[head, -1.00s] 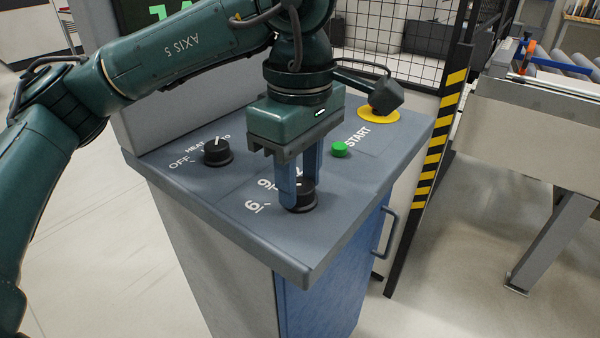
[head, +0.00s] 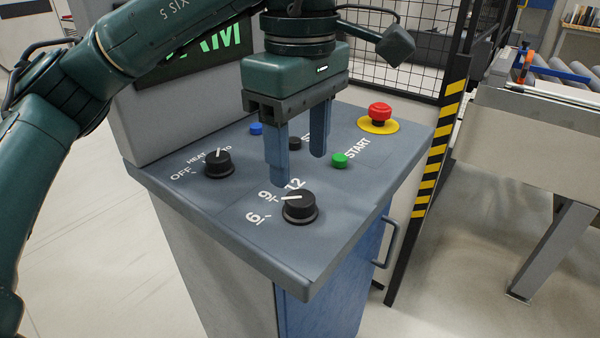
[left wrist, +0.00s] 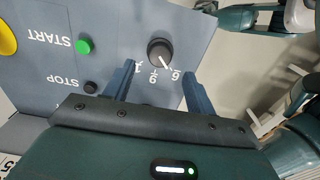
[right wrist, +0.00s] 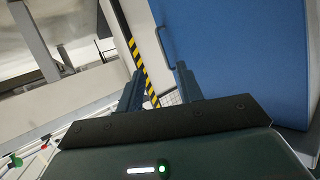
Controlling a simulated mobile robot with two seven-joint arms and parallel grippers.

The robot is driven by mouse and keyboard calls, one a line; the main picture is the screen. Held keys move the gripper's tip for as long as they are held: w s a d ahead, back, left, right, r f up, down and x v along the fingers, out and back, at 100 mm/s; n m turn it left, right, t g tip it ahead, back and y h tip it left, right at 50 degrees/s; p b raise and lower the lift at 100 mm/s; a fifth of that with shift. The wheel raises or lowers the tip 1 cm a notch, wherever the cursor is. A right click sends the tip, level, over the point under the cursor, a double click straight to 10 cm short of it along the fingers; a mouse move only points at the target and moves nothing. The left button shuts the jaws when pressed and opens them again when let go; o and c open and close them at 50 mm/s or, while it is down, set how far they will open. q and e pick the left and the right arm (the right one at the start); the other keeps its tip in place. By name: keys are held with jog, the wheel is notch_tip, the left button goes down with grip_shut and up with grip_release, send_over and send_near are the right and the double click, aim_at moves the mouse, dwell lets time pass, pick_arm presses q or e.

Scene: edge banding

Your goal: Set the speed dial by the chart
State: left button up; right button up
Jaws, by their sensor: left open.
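The speed dial (head: 299,209) is a black knob with a white pointer line on the grey panel (head: 225,215), beside the marks 6, 9 and 12. It also shows in the left wrist view (left wrist: 160,52). Its pointer looks to lie between the 6 and the 9. My left gripper (head: 298,170) is open and empty, raised above the panel just behind the dial and clear of it. My right gripper (right wrist: 160,95) is open and empty in the right wrist view, away from the dial. I see no chart that I can read.
A heat knob (head: 218,163), a blue button (head: 256,129), a black stop button (head: 295,143), a green start button (head: 340,160) and a red emergency button (head: 380,112) share the panel. A partly hidden screen (head: 215,45) stands behind. A striped post (head: 440,140) and conveyor (head: 550,130) are right.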

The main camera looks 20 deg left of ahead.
aim_at(300, 197)
pick_arm(q)
notch_tip(300, 197, up, 8)
jog(key=p, duration=0.1)
jog(key=shift+f+p, duration=0.25)
jog(key=shift+p, duration=0.1)
